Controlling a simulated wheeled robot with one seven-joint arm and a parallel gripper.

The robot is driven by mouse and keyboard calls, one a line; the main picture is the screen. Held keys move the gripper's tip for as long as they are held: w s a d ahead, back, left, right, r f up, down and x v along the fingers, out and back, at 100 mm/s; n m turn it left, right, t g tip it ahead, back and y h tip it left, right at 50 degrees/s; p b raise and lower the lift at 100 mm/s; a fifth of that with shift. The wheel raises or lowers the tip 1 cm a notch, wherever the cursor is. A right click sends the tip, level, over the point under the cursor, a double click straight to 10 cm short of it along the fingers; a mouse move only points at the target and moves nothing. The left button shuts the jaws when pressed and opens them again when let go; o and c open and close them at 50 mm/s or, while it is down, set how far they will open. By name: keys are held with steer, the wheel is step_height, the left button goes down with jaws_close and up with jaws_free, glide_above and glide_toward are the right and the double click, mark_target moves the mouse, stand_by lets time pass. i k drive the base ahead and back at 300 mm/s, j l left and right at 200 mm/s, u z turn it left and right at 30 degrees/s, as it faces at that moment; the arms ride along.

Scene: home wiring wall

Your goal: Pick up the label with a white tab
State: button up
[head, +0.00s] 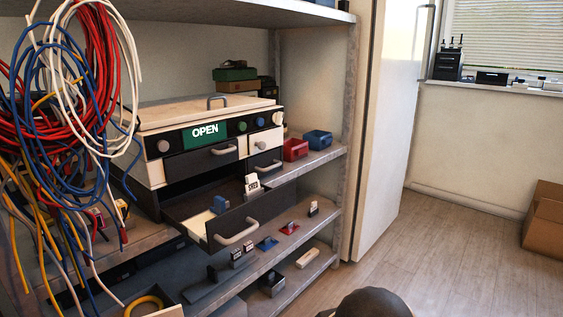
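An open dark drawer (202,231) with a pale handle sticks out of the cabinet. A label with a white tab (252,185) stands upright at the drawer's back right; small dark letters on it seem to read "SHED". A blue piece (220,205) is inside the drawer at the left. Another small dark piece with a white top (313,208) stands on the shelf to the right of the drawer. My gripper is not clearly in view; a dark rounded shape at the bottom edge may be part of my arm.
Tangled red, blue, white and yellow wires (75,110) hang at the left, partly before the shelves. Small pieces on red (289,229) and blue (266,244) bases sit below the drawer. Red (295,150) and blue (317,140) bins stand right.

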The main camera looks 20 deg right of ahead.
mark_target(252, 182)
steer(key=i+l, duration=0.1)
steer(key=l, duration=0.85)
steer(key=i+l+u, duration=0.1)
steer(key=l, duration=0.4)
